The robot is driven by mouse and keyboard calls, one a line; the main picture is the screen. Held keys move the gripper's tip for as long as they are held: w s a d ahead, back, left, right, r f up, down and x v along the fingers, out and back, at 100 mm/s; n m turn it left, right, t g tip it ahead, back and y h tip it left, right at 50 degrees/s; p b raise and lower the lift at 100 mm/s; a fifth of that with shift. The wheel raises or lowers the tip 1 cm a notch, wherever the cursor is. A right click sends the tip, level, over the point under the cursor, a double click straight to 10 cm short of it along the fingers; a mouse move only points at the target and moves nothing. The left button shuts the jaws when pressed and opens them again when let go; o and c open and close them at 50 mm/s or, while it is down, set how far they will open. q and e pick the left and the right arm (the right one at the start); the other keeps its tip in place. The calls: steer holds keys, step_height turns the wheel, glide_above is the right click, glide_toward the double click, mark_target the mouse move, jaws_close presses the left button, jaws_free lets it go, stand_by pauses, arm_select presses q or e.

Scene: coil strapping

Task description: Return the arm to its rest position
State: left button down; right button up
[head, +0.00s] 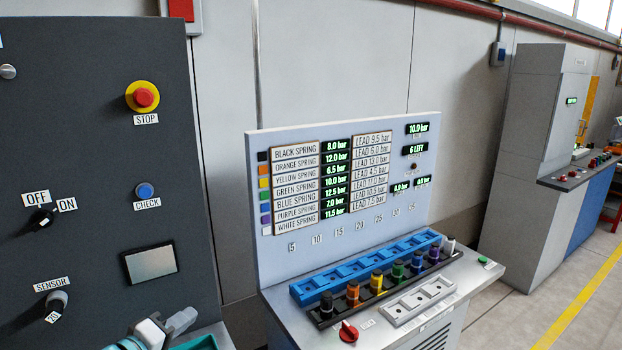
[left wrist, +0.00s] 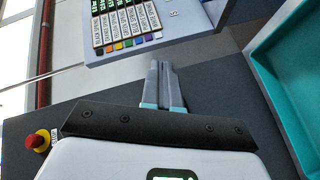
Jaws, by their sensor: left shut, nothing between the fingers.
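My left gripper (head: 180,322) shows at the bottom of the head view, in front of the dark control cabinet (head: 95,200). In the left wrist view the gripper's two grey fingers (left wrist: 165,85) lie close together, with nothing between them. The gripper is shut and empty and touches nothing that I can see. My right gripper is in neither view.
A teal tray (head: 195,343) lies close by the left gripper; its wall fills the right of the left wrist view (left wrist: 270,75). A bench with a labelled panel (head: 335,235), coloured springs (head: 376,282) and a red knob (head: 348,332) stands to the right. Floor beyond is clear.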

arm_select(q)
steer(key=s+d+f+g, duration=0.2)
steer(key=s+d+f, duration=0.15)
steer(key=f, duration=0.45)
steer(key=s+d+f+g+b, duration=0.15)
steer(key=d+f, duration=0.25)
steer(key=f, duration=0.5)
steer(key=s+d+f+g, duration=0.3)
steer(key=s+d+f, duration=0.1)
steer(key=f, duration=0.4)
steer(key=s+d+f+m+g+y, duration=0.1)
steer(key=s+f+m+g, duration=0.2)
steer(key=s+f, duration=0.3)
steer(key=s+d+f+m+g+y, duration=0.1)
steer(key=s+f+m+g, duration=0.2)
steer(key=s, duration=1.2)
step_height(320, 180, down, 3)
steer(key=shift+s+r+m+g+y, duration=0.15)
steer(key=shift+s+m+g+y, duration=0.15)
steer(key=shift+g, duration=0.55)
